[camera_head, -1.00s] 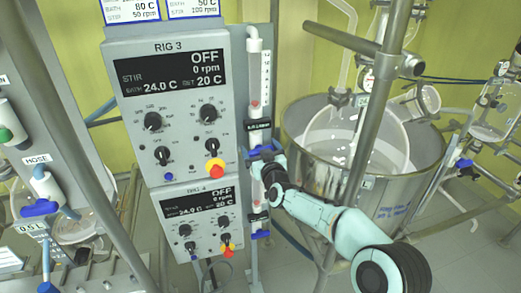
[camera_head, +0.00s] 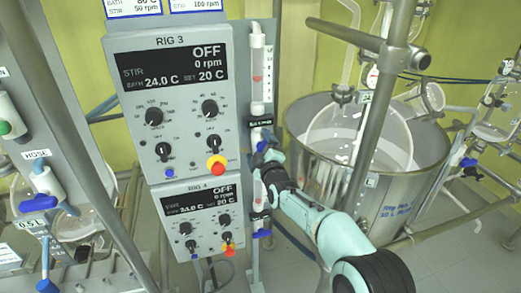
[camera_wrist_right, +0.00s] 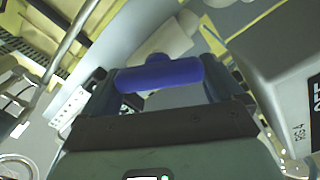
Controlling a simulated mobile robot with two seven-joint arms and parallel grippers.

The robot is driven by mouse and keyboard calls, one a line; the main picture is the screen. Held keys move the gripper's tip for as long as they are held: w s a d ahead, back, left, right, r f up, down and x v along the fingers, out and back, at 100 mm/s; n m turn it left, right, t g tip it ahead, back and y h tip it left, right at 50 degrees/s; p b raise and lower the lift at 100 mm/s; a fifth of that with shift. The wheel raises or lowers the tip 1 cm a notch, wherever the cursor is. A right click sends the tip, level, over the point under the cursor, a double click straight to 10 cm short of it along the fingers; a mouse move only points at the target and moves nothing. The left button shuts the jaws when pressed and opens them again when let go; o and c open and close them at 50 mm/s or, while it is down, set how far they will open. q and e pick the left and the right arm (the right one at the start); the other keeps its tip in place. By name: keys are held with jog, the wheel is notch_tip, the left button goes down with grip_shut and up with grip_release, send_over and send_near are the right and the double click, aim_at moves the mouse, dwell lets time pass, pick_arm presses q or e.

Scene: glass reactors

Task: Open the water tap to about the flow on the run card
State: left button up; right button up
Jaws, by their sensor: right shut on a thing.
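The blue water tap handle (camera_head: 262,136) sits below a clear flow tube (camera_head: 257,95), just right of the RIG 3 panel. My right gripper (camera_head: 265,152) is shut on this handle and partly hides it. In the right wrist view the blue handle (camera_wrist_right: 160,75) lies crosswise between the two fingers of my right gripper (camera_wrist_right: 165,85). A red float (camera_head: 257,78) stands around the middle of the flow tube. The tube's scale is too small to read. My left gripper is not in view.
The RIG 3 panel (camera_head: 125,128) reads OFF and 0 rpm, with a red-and-yellow button (camera_head: 216,166) near my gripper. Another flow tube (camera_head: 258,190) stands below. A steel vessel (camera_head: 400,195) and a slanting pole (camera_head: 375,130) are right. Cards at the top are cut off.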

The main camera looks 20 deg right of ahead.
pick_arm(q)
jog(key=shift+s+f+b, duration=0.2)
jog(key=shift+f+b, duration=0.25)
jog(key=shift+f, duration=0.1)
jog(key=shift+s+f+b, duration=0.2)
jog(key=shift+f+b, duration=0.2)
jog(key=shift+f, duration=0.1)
pick_arm(e)
jog(key=shift+a+f+n, duration=0.1)
jog(key=shift+f+n, duration=0.05)
jog(key=shift+n, duration=2.05)
jog(key=o, duration=0.7)
jog(key=shift+s, duration=0.25)
jog(key=s+b, duration=0.1)
jog(key=s, duration=0.5)
jog(key=shift+b, duration=0.4)
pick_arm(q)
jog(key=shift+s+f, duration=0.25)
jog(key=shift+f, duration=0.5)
pick_arm(e)
send_near(260, 151)
jog(key=shift+s, duration=1.15)
